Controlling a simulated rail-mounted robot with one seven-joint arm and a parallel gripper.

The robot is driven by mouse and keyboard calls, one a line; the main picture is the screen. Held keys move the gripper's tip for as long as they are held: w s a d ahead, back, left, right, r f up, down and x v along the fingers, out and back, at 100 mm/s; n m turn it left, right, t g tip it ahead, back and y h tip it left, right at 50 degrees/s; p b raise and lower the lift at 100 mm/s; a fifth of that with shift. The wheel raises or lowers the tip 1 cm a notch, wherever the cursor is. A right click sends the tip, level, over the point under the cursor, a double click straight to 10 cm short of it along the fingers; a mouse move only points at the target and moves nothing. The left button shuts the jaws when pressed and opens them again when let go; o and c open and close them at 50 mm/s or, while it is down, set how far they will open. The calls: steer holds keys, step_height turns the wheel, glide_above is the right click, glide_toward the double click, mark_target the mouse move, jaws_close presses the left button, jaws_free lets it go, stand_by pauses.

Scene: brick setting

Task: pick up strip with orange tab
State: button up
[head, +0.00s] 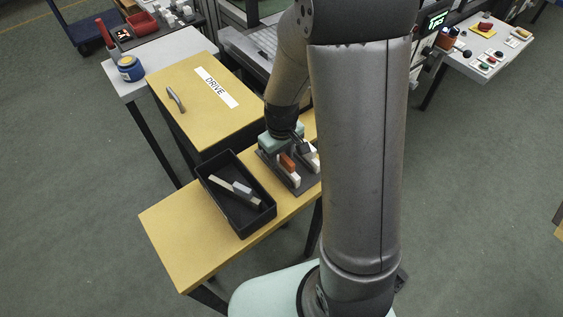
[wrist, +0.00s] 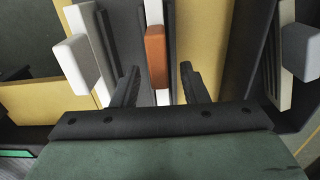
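The strip with the orange tab stands in a dark rack (head: 298,189) on the near wooden table. Its orange tab (head: 287,161) shows in the head view, just below my gripper. In the wrist view the orange tab (wrist: 155,57) lies between the two dark fingers of my gripper (wrist: 160,70), with a visible gap on each side. The pale strip (wrist: 153,12) shows above the tab. My gripper is open and holds nothing. In the head view my arm hides part of the rack, and the fingers are hard to make out.
A strip with a white tab (wrist: 76,63) is to the left and one with a grey tab (wrist: 300,51) to the right in the wrist view. A black bin (head: 211,191) with a few strips stands left of the rack. A table labelled DRIVE (head: 190,120) holds a small grey object.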

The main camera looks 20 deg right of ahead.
jaws_close()
steer(key=shift+r, duration=0.15)
